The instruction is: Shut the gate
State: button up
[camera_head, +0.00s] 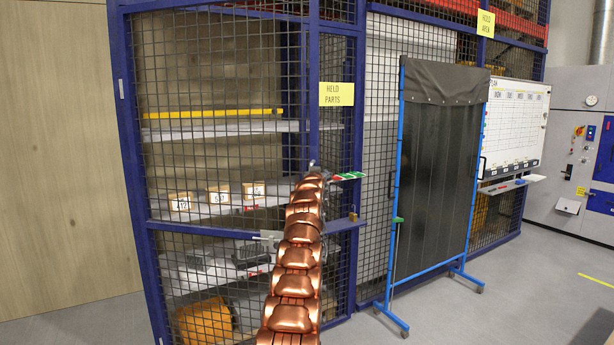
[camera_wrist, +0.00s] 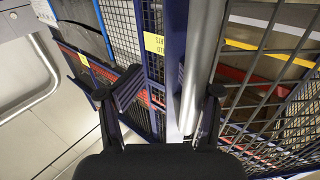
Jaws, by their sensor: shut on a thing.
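The gate (camera_head: 200,231) is a blue-framed wire mesh panel at the front of the parts cage, left of centre in the head view. Shelves show through its mesh. I cannot tell how far it stands open. In the wrist view, a silver upright bar (camera_wrist: 192,70), apparently the gate handle, runs beside a blue post (camera_wrist: 175,40). My gripper (camera_wrist: 163,95) has its dark fingers either side of these and is closed on the bar. The exact contact is hard to see. In the head view my copper arm hides the gripper and part of the gate.
A yellow "held parts" sign (camera_head: 337,94) hangs on the cage. Shelves inside carry several small boxes (camera_head: 218,195). A dark screen in a blue wheeled frame (camera_head: 397,160) stands to the right, with a whiteboard (camera_head: 515,125) behind. Floor at front right (camera_head: 500,305) is clear.

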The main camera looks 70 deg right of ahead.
jog(key=shift+w+a+f, duration=0.1)
jog(key=shift+w+a, duration=0.1)
jog(key=shift+w, duration=0.3)
jog(key=shift+w+a, duration=0.15)
jog(key=shift+w, duration=0.35)
jog(key=s+a, duration=0.2)
jog(key=a, duration=0.5)
jog(key=shift+f, duration=0.15)
dwell(0.7)
